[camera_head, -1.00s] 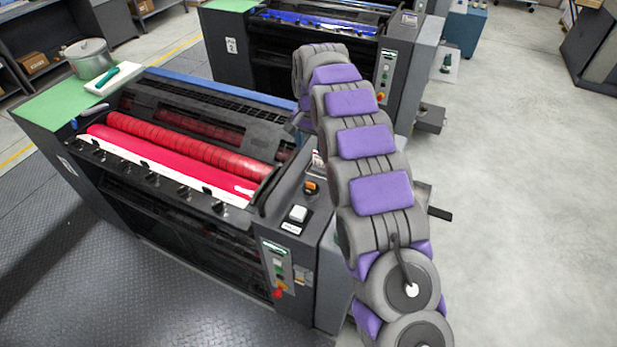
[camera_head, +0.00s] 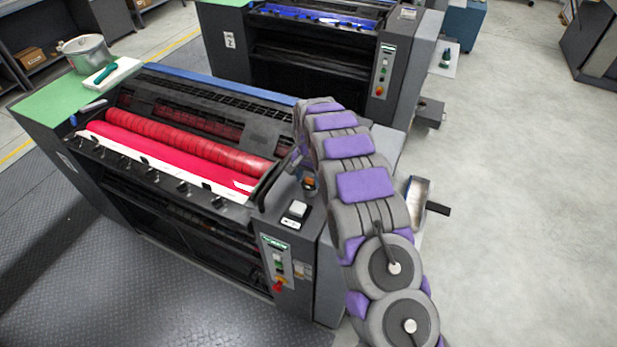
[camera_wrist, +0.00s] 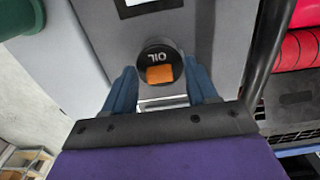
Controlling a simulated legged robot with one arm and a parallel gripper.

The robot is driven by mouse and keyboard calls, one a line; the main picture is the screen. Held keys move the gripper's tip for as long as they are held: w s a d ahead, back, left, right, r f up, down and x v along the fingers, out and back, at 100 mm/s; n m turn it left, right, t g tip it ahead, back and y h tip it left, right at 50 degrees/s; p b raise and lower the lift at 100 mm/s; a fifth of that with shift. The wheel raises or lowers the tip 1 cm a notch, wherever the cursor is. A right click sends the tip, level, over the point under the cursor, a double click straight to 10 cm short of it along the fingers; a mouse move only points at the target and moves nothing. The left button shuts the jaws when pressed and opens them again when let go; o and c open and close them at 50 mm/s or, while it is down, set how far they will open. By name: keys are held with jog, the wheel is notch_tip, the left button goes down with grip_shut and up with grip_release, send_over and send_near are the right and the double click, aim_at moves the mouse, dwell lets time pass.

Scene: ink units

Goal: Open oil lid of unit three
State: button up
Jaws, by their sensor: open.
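The oil lid (camera_wrist: 160,65) is a round black cap marked OIL with an orange tab in its middle. It sits on the grey top of the nearer ink unit, the one with red rollers (camera_head: 185,150). In the wrist view my gripper (camera_wrist: 162,82) is open, with one blue finger on each side of the lid's near edge. I cannot tell whether the fingers touch the lid. In the head view my arm reaches over the unit's right end.
A dark rail (camera_wrist: 268,50) runs right of the lid, with the red rollers beyond it. A white button box (camera_head: 297,211) stands on the unit's end. Another unit with a blue roller (camera_head: 320,22) stands behind. Free floor (camera_head: 510,200) lies to the right.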

jog(key=shift+f, duration=0.2)
jog(key=c, duration=1.1)
